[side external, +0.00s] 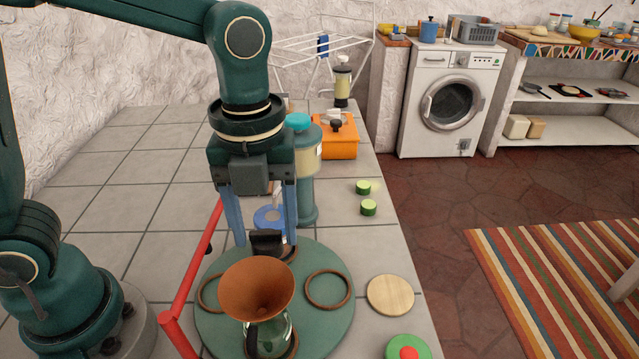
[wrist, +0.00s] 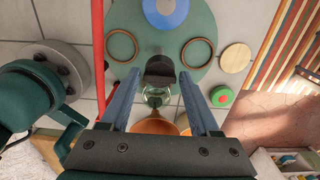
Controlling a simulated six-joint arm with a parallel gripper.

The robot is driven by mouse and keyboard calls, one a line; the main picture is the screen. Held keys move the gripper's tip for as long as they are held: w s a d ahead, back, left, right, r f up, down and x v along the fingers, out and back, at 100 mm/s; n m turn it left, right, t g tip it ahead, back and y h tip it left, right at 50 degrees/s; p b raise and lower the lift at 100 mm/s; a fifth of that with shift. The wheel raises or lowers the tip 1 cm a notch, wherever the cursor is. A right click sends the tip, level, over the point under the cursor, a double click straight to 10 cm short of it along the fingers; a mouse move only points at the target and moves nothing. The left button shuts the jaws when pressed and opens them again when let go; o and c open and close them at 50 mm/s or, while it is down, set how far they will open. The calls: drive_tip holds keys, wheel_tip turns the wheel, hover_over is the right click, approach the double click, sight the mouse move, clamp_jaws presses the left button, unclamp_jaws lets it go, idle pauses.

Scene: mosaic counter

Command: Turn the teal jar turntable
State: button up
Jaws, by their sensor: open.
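The teal turntable (side external: 318,330) is a round flat disc on the tiled counter; it fills the upper middle of the wrist view (wrist: 140,72). Brown rings (side external: 328,289) lie on it, and a glass vessel (side external: 272,335) with a brown funnel (side external: 257,283) stands on its near part. A black upright piece (side external: 266,241) rises near the disc's far side. My gripper (side external: 266,244) is open, its blue fingers pointing down on either side of this black piece. The wrist view also shows the black piece between the fingertips (wrist: 161,73). Contact cannot be told.
A red bar (side external: 193,270) runs close along the left. A tall teal-capped container (side external: 305,165) and a blue disc (side external: 268,218) are beyond the gripper. A wooden disc (side external: 390,295) and a green-and-red round piece (side external: 408,350) lie right, near the counter edge. The left counter is mostly clear.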

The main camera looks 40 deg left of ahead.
drive_tip(key=shift+r, duration=2.5)
drive_tip(key=shift+o, duration=1.4)
drive_tip(key=shift+r, duration=0.1)
drive_tip(key=shift+f, duration=2.55)
clamp_jaws()
